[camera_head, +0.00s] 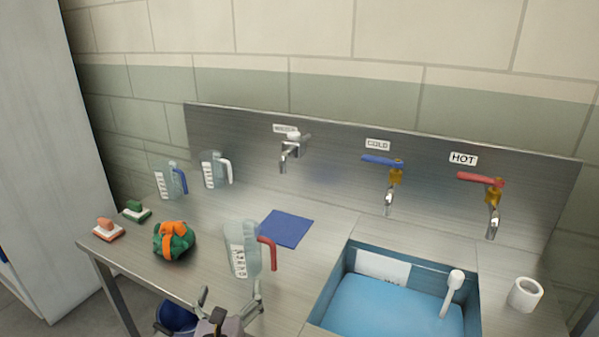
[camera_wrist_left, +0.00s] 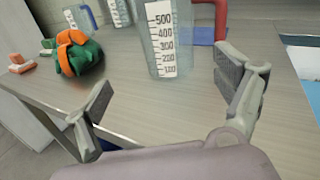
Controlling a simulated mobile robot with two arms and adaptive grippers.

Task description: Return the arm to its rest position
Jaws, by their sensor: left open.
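My left gripper (camera_head: 230,299) is at the bottom of the head view, near the front edge of the steel counter (camera_head: 205,277). Its fingers are spread and empty; they also show wide apart in the left wrist view (camera_wrist_left: 168,85). A clear measuring jug with a red handle (camera_head: 242,250) stands upright on the counter just beyond the fingers, apart from them. In the left wrist view the jug (camera_wrist_left: 167,40) shows its white scale. My right gripper is not in view.
A green bundle with an orange band (camera_head: 174,241), two brushes (camera_head: 137,211) (camera_head: 108,229) and two more jugs (camera_head: 170,180) (camera_head: 215,169) stand left. A blue cloth (camera_head: 286,228) lies mid-counter. A water-filled sink (camera_head: 388,305), taps (camera_head: 390,185) and a white cup (camera_head: 525,293) are right.

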